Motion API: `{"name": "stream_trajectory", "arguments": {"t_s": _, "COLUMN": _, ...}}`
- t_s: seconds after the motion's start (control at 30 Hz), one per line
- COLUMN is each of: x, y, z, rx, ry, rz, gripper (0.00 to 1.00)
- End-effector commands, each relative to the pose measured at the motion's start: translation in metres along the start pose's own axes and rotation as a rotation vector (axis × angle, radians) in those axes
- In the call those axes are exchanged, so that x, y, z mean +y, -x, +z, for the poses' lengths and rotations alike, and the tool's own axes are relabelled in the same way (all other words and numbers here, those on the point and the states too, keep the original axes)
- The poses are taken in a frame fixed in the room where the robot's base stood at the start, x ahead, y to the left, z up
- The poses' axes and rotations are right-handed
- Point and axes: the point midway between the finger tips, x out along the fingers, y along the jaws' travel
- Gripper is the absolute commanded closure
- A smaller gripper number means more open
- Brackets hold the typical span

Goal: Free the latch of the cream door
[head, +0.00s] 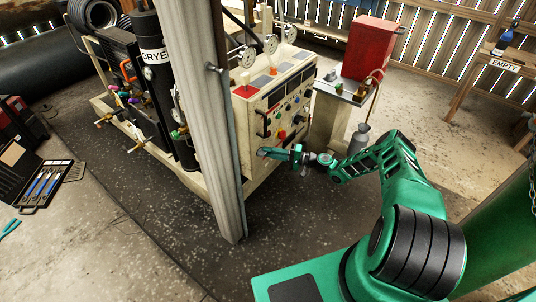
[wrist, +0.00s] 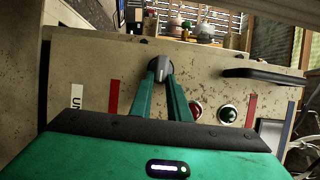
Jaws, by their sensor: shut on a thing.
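The cream door (head: 290,112) is the upright front panel of the compressor unit, and it fills much of the wrist view (wrist: 215,85). A small grey latch knob (wrist: 160,66) stands out from the door near its upper middle in the wrist view. My gripper (wrist: 160,78) has its two green fingers closed on this knob, one on each side. In the head view my gripper (head: 264,153) reaches the lower left of the door, and the knob cannot be made out there. A black handle (wrist: 262,75) is on the door, right of the knob.
A red indicator (wrist: 195,110) and a green one (wrist: 228,114) sit near the fingers. A wooden post (head: 200,110) stands left of my arm. A red box (head: 370,46) stands on a bench at the right. Open floor (head: 130,240) lies in front.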

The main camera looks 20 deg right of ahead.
Motion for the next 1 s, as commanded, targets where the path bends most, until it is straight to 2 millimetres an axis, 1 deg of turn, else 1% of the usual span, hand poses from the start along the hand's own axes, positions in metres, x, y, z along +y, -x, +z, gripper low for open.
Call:
{"name": "stream_trajectory", "arguments": {"t_s": 0.03, "x": 0.003, "y": 0.0, "z": -0.002, "rx": 0.006, "ry": -0.005, "rz": 0.007, "gripper": 1.0}}
{"name": "stream_trajectory", "arguments": {"t_s": 0.37, "x": 0.004, "y": 0.001, "z": -0.002, "rx": 0.006, "ry": -0.006, "rz": 0.008, "gripper": 1.0}}
{"name": "stream_trajectory", "arguments": {"t_s": 0.4, "x": 0.004, "y": 0.001, "z": -0.002, "rx": 0.006, "ry": -0.006, "rz": 0.008, "gripper": 0.77}}
{"name": "stream_trajectory", "arguments": {"t_s": 0.43, "x": 0.004, "y": 0.001, "z": -0.002, "rx": 0.006, "ry": -0.005, "rz": 0.007, "gripper": 0.7}}
{"name": "stream_trajectory", "arguments": {"t_s": 0.47, "x": 0.004, "y": 0.001, "z": -0.002, "rx": 0.006, "ry": -0.005, "rz": 0.007, "gripper": 0.66}}
{"name": "stream_trajectory", "arguments": {"t_s": 0.77, "x": 0.002, "y": 0.002, "z": -0.001, "rx": 0.003, "ry": -0.004, "rz": 0.003, "gripper": 0.66}}
{"name": "stream_trajectory", "arguments": {"t_s": 0.87, "x": 0.002, "y": 0.008, "z": -0.001, "rx": 0.004, "ry": -0.004, "rz": 0.003, "gripper": 0.66}}
{"name": "stream_trajectory", "arguments": {"t_s": 1.0, "x": 0.001, "y": 0.028, "z": -0.002, "rx": 0.006, "ry": -0.004, "rz": 0.003, "gripper": 0.66}}
